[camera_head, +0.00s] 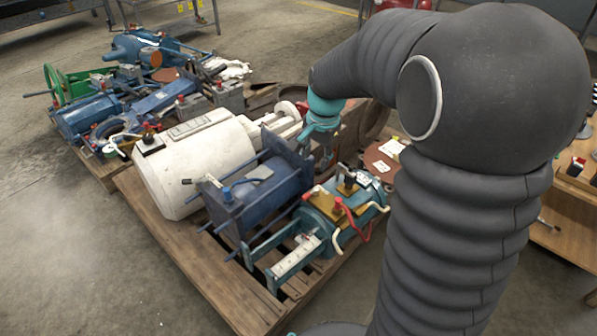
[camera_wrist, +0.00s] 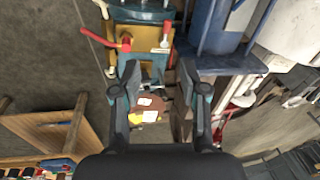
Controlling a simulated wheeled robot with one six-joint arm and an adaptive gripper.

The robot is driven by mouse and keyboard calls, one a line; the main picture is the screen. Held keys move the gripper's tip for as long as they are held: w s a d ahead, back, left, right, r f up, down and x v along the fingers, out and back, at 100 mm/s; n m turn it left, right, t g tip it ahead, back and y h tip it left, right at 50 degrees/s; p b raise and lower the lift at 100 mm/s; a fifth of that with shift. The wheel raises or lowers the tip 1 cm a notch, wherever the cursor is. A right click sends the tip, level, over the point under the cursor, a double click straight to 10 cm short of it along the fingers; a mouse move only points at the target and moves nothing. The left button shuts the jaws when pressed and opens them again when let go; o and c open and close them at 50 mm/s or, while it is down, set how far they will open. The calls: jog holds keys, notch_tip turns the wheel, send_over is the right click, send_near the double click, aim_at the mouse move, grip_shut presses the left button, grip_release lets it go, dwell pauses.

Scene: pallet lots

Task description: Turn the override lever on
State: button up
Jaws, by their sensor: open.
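A teal machine (camera_head: 335,218) with brass-coloured plates lies on the wooden pallet. A red-handled lever (camera_head: 339,206) stands on it; a red lever also shows at the upper left of the wrist view (camera_wrist: 121,42). No label shows which control is the override lever. My gripper (camera_head: 326,150) hangs over the pallet's far right part, behind the teal machine as the head view sees it. In the wrist view its two fingers (camera_wrist: 160,88) are apart with nothing between them, and the red lever lies beyond the left finger.
A blue machine (camera_head: 262,195) and a large white cylinder (camera_head: 200,160) lie beside the teal machine. Another pallet of blue parts (camera_head: 150,95) lies behind. A wooden table (camera_head: 570,245) stands at the right. The floor at the left is clear.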

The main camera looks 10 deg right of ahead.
jog(key=m, duration=0.2)
send_over(307, 195)
jog(key=s, duration=0.2)
notch_tip(307, 195, down, 5)
jog(key=shift+g, duration=0.4)
jog(key=f, duration=0.4)
jog(key=w+f+b, duration=0.1)
jog(key=f, duration=0.4)
jog(key=w+f+b, duration=0.1)
jog(key=f, duration=0.4)
grip_shut()
